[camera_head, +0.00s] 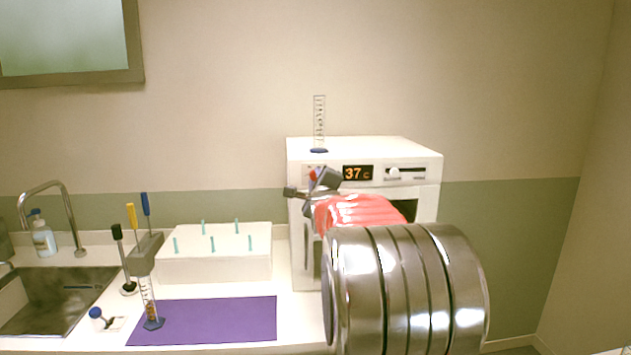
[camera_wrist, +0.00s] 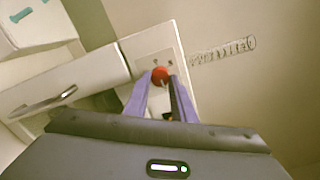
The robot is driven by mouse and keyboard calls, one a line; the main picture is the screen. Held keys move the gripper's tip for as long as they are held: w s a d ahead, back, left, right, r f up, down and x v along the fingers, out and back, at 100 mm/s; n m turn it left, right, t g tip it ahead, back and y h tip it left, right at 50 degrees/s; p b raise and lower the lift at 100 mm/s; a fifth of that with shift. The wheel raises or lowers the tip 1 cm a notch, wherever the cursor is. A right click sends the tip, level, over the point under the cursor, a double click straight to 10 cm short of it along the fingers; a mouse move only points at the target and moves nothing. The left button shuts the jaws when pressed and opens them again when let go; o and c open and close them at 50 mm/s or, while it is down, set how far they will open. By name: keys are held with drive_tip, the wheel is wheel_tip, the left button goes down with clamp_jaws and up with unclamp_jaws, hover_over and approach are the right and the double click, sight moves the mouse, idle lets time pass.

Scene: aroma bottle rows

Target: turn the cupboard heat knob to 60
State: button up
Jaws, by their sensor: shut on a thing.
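The white cupboard (camera_head: 365,149) stands at the back of the counter; its display (camera_head: 357,173) reads 37 C in orange. The red heat knob (camera_head: 312,175) is on the front panel, left of the display. My gripper (camera_head: 318,180) reaches it from the front and partly covers it. In the wrist view the round red knob (camera_wrist: 160,76) sits between the tips of my gripper's two fingers (camera_wrist: 160,88), which are shut on it. The scale marks around the knob are too small to read.
A glass cylinder (camera_head: 319,125) stands on top of the cupboard. A white slider (camera_head: 394,172) is right of the display. To the left are a white rack (camera_head: 215,266) with teal pegs, a purple mat (camera_head: 215,322), a bottle holder with tools (camera_head: 145,250) and a sink (camera_head: 55,295).

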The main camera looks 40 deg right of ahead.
drive_tip(key=shift+w+a+f+m, duration=0.15)
drive_tip(key=shift+f+m, duration=0.25)
drive_tip(key=shift+m, duration=0.1)
drive_tip(key=o, duration=0.9)
drive_tip(key=shift+c, duration=0.2)
drive_tip(key=shift+o, duration=1)
drive_tip(key=shift+r, duration=0.2)
drive_tip(key=shift+r, duration=0.1)
drive_tip(key=shift+v, duration=0.95)
drive_tip(key=v, duration=1.2)
